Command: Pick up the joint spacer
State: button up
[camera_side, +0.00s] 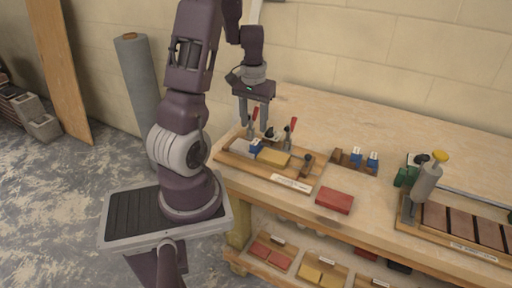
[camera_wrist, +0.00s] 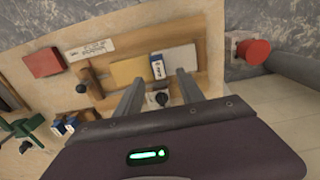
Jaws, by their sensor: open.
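A small blue-and-white piece, which looks like the joint spacer (camera_side: 255,146), stands on a wooden fixture board (camera_side: 233,161) between a grey block and a yellow block. In the wrist view the same spacer (camera_wrist: 157,67) shows just beyond and between my fingertips. My gripper (camera_side: 253,126) is open and empty, pointing down above the board and a little above the spacer. The fingers also show in the wrist view (camera_wrist: 161,76), spread apart and not touching it. Two similar blue-and-white pieces (camera_side: 356,155) stand in a wooden rack farther right.
The yellow block (camera_wrist: 128,71) and grey block (camera_wrist: 181,58) flank the spacer closely. Red-handled clamps (camera_side: 291,130) rise behind it. A red brick (camera_side: 334,201) lies right of the board. A grey tool with a yellow cap (camera_side: 427,180) stands farther right. The back of the bench is clear.

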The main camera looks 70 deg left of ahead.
aim_at(255, 142)
jog(key=f, duration=0.6)
jog(key=shift+w+a+f, duration=0.1)
jog(key=shift+w+f, duration=0.15)
jog(key=shift+f, duration=0.05)
grip_shut()
